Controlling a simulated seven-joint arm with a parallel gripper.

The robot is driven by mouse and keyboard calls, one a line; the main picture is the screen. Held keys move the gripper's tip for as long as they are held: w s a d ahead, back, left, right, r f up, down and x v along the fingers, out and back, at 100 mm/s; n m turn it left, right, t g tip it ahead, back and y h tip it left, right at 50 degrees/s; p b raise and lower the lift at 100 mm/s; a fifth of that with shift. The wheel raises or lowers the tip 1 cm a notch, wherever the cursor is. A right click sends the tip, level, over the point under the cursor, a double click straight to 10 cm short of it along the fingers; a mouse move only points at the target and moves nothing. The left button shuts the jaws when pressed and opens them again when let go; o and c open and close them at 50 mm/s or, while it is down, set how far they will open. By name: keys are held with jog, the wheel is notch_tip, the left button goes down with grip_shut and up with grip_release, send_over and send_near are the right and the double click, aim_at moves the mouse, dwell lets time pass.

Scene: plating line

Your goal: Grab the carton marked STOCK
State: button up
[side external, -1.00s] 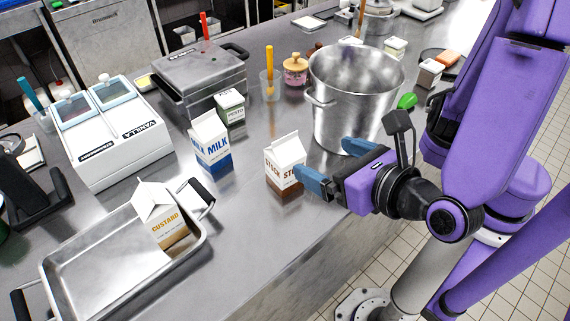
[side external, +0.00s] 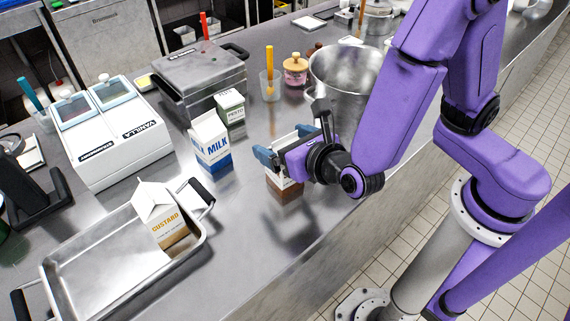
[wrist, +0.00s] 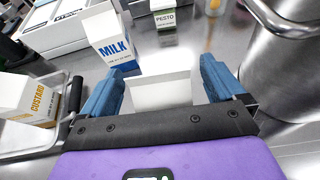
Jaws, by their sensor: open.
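The STOCK carton (side external: 286,193) stands upright on the steel counter. In the side view my gripper hides most of it, and its lettering is covered; its white and brown lower part shows. My gripper (side external: 284,144) is open at the height of the carton's upper part. In the wrist view the carton's white top (wrist: 160,90) lies between the two blue fingers of my gripper (wrist: 160,82), one on each side. A small gap shows at the right finger; I cannot tell whether the left finger touches.
The MILK carton (side external: 211,144) stands just beyond, with the PESTO carton (side external: 231,112) behind it. The CUSTARD carton (side external: 164,222) stands in a steel tray (side external: 95,262) at left. A large steel pot (side external: 345,72) stands close to the right.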

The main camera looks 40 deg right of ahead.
jog(key=shift+x, duration=1.2)
grip_shut()
